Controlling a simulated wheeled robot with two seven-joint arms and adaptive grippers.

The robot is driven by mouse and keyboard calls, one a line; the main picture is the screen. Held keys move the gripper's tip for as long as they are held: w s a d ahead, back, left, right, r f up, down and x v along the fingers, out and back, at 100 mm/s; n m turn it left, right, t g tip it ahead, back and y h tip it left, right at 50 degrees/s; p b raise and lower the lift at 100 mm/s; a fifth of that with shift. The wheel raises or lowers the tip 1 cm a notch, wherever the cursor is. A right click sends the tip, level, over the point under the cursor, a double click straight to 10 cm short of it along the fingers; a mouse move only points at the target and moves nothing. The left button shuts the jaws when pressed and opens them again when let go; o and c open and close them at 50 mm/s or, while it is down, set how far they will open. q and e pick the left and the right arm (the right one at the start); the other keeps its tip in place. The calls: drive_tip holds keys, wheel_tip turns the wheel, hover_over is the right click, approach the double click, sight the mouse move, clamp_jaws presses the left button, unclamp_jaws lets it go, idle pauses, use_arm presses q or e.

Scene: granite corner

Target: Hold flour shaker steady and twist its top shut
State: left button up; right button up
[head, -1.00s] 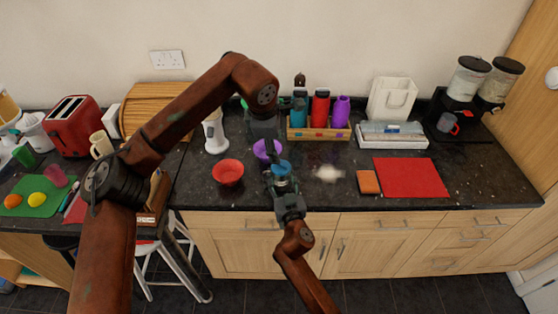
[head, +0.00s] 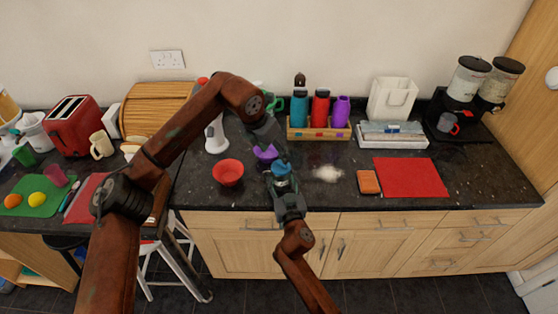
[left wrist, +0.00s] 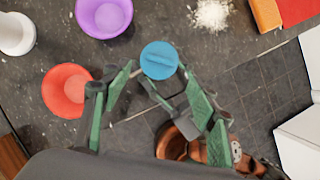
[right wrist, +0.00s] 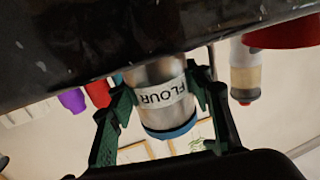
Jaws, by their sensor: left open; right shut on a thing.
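The flour shaker is a clear and metallic cylinder with a white FLOUR label (right wrist: 162,95) and a blue top (head: 281,168). It is near the counter's front edge; I cannot tell whether its base touches the counter. My right gripper (right wrist: 162,88) is shut around its body, one finger on each side. My left gripper (head: 276,148) is open, above and slightly behind the shaker. I see no contact there.
A red bowl (head: 228,173) and a purple bowl (head: 265,153) are left of the shaker. Spilled flour (head: 328,173), an orange sponge (head: 368,182) and a red mat (head: 411,177) are to its right. A rack of bottles (head: 320,133) stands behind.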

sight(281, 163)
use_arm(q)
drive_tip(key=x, duration=0.6)
drive_tip(key=shift+w+d+f, duration=0.1)
drive_tip(key=shift+w+f, duration=0.05)
drive_tip(key=shift+f, duration=0.2)
drive_tip(key=shift+c, duration=0.6)
drive_tip(key=c, duration=1.1)
drive_tip(key=n+y, duration=0.1)
drive_tip(key=n, duration=0.2)
drive_tip(key=shift+d+r+t, duration=0.1)
drive_tip(key=shift+t, duration=0.3)
drive_tip(key=n+y, duration=0.1)
drive_tip(key=n, duration=0.1)
drive_tip(key=n+y, duration=0.1)
drive_tip(key=n, duration=0.2)
drive_tip(key=shift+d, duration=0.2)
drive_tip(key=shift+n, duration=0.3)
